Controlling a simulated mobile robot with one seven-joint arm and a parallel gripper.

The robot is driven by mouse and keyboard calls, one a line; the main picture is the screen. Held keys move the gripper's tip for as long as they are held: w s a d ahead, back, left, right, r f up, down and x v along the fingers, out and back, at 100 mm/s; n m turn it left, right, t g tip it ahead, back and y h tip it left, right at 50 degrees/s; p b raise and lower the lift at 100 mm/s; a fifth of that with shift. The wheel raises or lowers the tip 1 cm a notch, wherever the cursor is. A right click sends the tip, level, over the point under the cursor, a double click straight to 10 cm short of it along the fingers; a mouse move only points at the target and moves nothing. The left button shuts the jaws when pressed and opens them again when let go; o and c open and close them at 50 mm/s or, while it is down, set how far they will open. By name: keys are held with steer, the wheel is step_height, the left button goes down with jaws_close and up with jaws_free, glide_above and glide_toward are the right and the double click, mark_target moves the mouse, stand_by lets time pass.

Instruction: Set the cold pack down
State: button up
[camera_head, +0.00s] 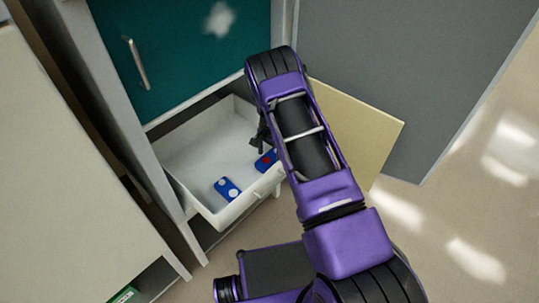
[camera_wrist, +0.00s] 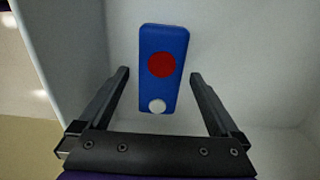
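A blue pack with a red disc and a white disc (camera_wrist: 164,87) lies in the white drawer; it also shows in the head view (camera_head: 265,159), near the drawer's right side and partly hidden by my arm. In the wrist view my gripper (camera_wrist: 160,73) is open, its two dark fingers apart on either side of the pack with gaps on both sides. A second blue pack with white discs (camera_head: 227,189) lies near the drawer's front. Which one is the cold pack I cannot tell.
The open white drawer (camera_head: 183,165) sits under a teal door with a metal handle (camera_head: 137,63). A pale yellow panel (camera_head: 360,125) is right of my arm, before a grey panel (camera_head: 400,60). A beige surface (camera_head: 70,190) is at left. Much of the drawer's left floor is bare.

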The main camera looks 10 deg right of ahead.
mark_target(269, 157)
step_height(269, 157, up, 12)
steer(key=p, duration=0.1)
steer(key=shift+r+p, duration=0.15)
steer(key=shift+p, duration=0.25)
stand_by(0.5)
